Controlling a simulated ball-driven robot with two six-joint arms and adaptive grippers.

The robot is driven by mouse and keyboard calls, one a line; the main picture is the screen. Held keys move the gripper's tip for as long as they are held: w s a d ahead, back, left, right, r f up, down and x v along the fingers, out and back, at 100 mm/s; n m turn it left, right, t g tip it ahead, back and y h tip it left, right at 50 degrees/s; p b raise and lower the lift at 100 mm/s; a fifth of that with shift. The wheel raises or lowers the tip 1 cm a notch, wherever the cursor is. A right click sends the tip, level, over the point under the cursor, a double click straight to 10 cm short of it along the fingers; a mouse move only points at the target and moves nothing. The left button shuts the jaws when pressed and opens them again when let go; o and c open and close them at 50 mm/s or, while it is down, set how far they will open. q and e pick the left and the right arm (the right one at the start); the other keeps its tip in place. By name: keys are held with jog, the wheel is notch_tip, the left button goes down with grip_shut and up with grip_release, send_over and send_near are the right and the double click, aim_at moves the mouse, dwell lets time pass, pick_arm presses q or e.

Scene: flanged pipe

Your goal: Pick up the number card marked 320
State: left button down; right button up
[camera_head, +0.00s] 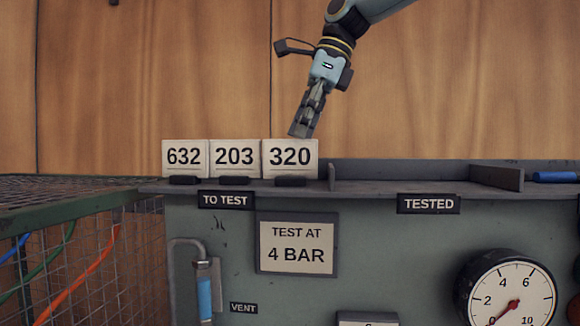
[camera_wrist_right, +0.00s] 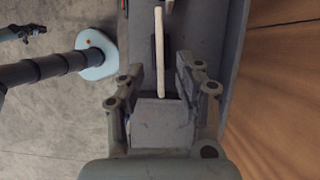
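The card marked 320 (camera_head: 290,157) stands upright in the head view, at the right end of a row of three white cards on the ledge above the TO TEST label. My right gripper (camera_head: 300,132) is just above it, pointing down, and looks apart from it. In the right wrist view the gripper (camera_wrist_right: 160,82) is open, its two fingers spread apart. A white card (camera_wrist_right: 160,50) shows edge-on as a thin strip between and beyond the fingers. My left gripper does not show in the head view.
A low divider stands right of the 320 card, before the empty TESTED (camera_head: 428,204) shelf section. A wooden wall (camera_head: 430,110) is behind. A blue marker (camera_head: 555,176) lies far right.

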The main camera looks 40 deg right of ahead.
aim_at(290, 176)
jog(key=p+x, duration=0.1)
jog(key=x, duration=0.1)
jog(key=p+x, duration=0.1)
jog(key=x, duration=0.1)
jog(key=shift+w+a+f, duration=0.25)
jog(key=shift+w, duration=0.05)
jog(key=shift+w+f, duration=0.1)
jog(key=shift+f, duration=0.2)
grip_shut()
